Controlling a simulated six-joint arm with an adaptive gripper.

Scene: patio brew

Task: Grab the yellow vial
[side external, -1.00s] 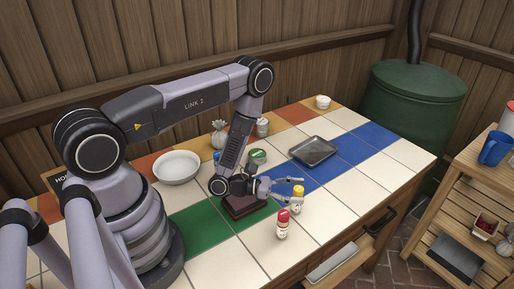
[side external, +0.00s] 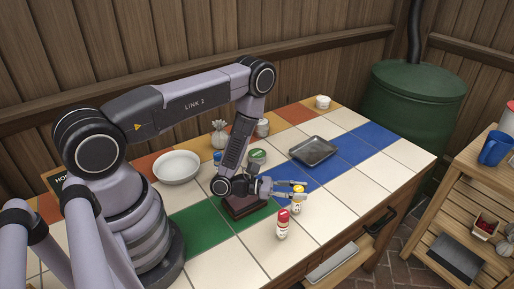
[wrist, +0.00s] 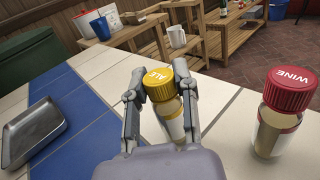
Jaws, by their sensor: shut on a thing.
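The yellow vial (wrist: 160,86) has a yellow cap marked ALE and a pale label. It stands upright on the tiled table, between the fingers of my gripper (wrist: 157,90). My gripper is shut on it, with one finger on each side below the cap. In the side external view the yellow vial (side external: 299,202) stands near the table's front edge, partly hidden by my gripper (side external: 297,191). My wrist hides its lower part in the wrist view.
A red-capped vial marked WINE (wrist: 283,110) stands close to the right; it also shows in the side view (side external: 282,224). A grey metal tray (side external: 313,151) lies on the blue strip. A dark brown box (side external: 240,207) sits beneath my wrist. A white bowl (side external: 177,167) stands further left.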

